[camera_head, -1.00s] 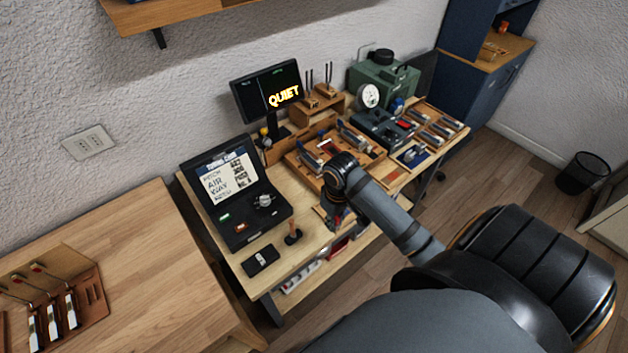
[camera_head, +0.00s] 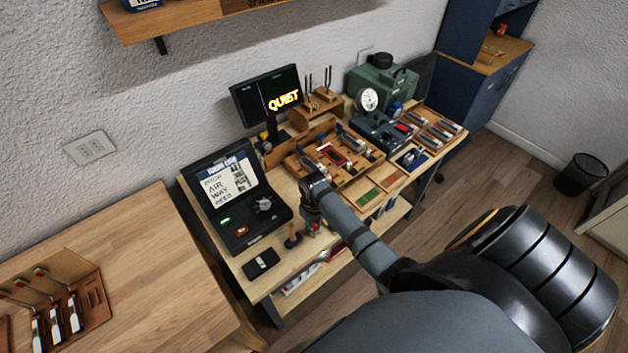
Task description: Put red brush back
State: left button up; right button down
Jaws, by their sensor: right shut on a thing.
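My right gripper (camera_head: 313,226) is low over the front edge of the workbench, right of a small wooden-handled tool (camera_head: 292,238). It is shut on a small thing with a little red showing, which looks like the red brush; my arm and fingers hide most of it. A row of shallow wooden trays lies along the bench front, with a green pad (camera_head: 368,198), a red pad (camera_head: 388,180) and a blue pad (camera_head: 410,158). The gripper is left of the green pad and apart from it. My left gripper is out of view.
A wooden parts tray (camera_head: 372,157) lies behind my right gripper. An open black case (camera_head: 240,238) with a screen and a dark phone-like box (camera_head: 261,262) are to the left. A green machine (camera_head: 382,80) and a monitor (camera_head: 268,95) stand at the back.

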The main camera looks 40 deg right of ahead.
jog(key=shift+f, duration=0.1)
jog(key=c, duration=1.3)
grip_release()
notch_tip(320, 180, up, 12)
jog(key=shift+r+b, duration=0.15)
jog(key=shift+b, duration=0.5)
jog(key=shift+s, duration=0.1)
